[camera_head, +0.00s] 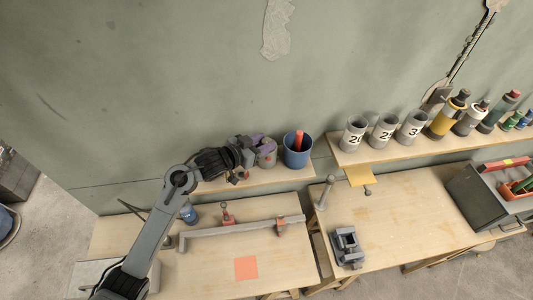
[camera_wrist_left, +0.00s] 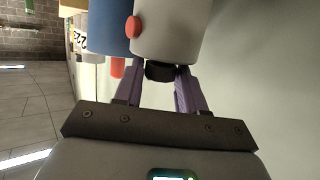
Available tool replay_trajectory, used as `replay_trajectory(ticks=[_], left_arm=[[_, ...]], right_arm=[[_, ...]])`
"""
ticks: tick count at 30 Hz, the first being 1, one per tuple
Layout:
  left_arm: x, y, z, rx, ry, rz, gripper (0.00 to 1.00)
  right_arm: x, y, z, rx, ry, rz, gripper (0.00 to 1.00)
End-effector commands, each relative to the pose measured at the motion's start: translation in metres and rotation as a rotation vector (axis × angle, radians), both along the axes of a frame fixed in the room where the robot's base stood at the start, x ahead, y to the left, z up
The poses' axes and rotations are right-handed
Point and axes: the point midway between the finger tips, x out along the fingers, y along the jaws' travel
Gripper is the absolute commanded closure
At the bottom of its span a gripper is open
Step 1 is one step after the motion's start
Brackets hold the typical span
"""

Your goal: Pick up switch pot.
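The switch pot (camera_head: 266,157) is a grey cylinder standing on the left shelf beside a blue bucket. In the left wrist view it is the large pale grey body (camera_wrist_left: 170,30), with a red button on its side and a black part on its top. My left gripper (camera_head: 259,141) is at the pot's top. Its purple fingers (camera_wrist_left: 161,80) are spread on either side of the black part. Any contact is hard to see. My right gripper is not in view.
The blue bucket (camera_head: 297,152) with a red item in it stands close on the pot's right. Numbered grey cups (camera_head: 383,131) and several bottles line the right shelf. The wall is close behind the pot. A grey bar fixture (camera_head: 235,230) lies on the bench below.

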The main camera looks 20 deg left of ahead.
Motion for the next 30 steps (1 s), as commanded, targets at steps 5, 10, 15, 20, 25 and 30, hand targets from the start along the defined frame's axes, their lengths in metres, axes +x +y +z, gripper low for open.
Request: replay_trajectory(ticks=[5, 10, 15, 20, 25, 30], left_arm=[[0.000, 0.000, 0.000, 0.000, 0.000, 0.000, 0.88], [0.000, 0.000, 0.000, 0.000, 0.000, 0.000, 1.00], [0.000, 0.000, 0.001, -0.001, -0.002, 0.000, 1.00], [0.000, 0.000, 0.002, 0.000, -0.002, 0.000, 1.00], [0.000, 0.000, 0.009, 0.002, -0.003, -0.001, 1.00], [0.001, 0.001, 0.026, 0.001, -0.005, 0.000, 1.00]], right_arm=[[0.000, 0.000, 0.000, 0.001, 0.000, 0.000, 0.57], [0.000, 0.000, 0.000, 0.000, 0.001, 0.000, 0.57], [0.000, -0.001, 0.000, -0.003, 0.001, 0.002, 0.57], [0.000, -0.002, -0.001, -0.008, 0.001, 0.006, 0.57], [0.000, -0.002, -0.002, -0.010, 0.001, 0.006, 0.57], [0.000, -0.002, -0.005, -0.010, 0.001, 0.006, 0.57]])
